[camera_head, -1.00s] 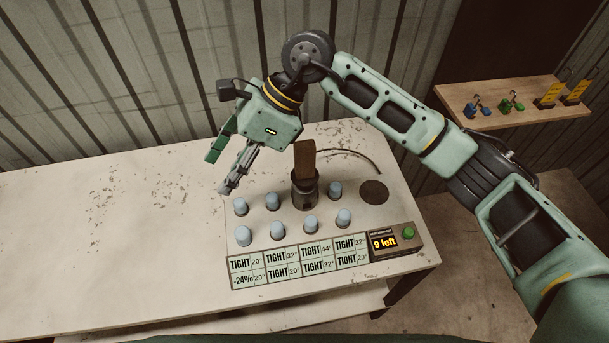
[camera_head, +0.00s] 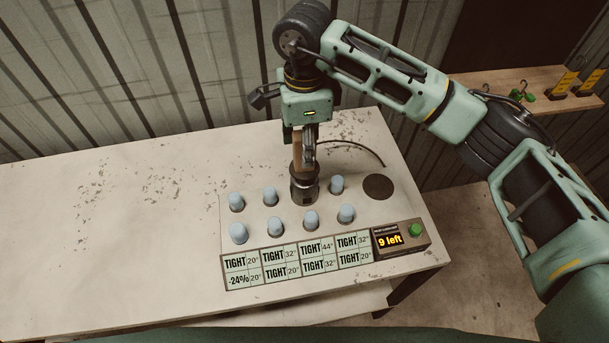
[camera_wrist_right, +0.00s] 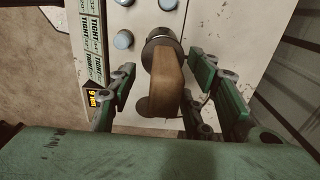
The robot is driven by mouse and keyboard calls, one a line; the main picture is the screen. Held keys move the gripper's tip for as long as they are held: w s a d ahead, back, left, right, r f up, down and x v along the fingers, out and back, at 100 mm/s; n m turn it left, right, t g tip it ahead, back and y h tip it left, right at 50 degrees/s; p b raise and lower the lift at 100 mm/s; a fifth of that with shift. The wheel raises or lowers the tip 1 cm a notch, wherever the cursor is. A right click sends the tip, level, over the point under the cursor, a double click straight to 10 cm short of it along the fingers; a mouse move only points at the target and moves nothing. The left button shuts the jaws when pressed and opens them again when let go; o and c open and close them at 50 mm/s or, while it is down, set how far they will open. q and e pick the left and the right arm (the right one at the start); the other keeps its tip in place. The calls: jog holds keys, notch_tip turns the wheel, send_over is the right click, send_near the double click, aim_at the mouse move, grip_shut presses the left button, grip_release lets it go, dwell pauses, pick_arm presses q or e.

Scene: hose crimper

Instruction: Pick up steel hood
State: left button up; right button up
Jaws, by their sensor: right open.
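The steel hood (camera_head: 304,188) is a dark metal cylinder with an upright brown wooden handle, standing on the crimper panel at the back of the table. In the right wrist view its metal body (camera_wrist_right: 162,37) is at the top and the handle reaches toward the camera. My right gripper (camera_head: 306,152) is directly above the hood, pointing down, with its fingers around the handle. In the right wrist view the open fingers (camera_wrist_right: 163,80) stand on either side of the handle, with visible gaps. My left gripper is not in view.
Several pale blue caps (camera_head: 270,194) stand in two rows around the hood. A dark round disc (camera_head: 379,187) lies to its right. A display box (camera_head: 390,240) reading "9 left" has a green button (camera_head: 416,230). The table's left side (camera_head: 110,230) is clear. A wooden shelf (camera_head: 500,82) is behind right.

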jog(key=f, duration=0.1)
jog(key=f+p, duration=0.2)
jog(key=shift+w+f, duration=0.25)
jog(key=shift+f, duration=0.65)
grip_shut()
jog(key=shift+r, duration=0.1)
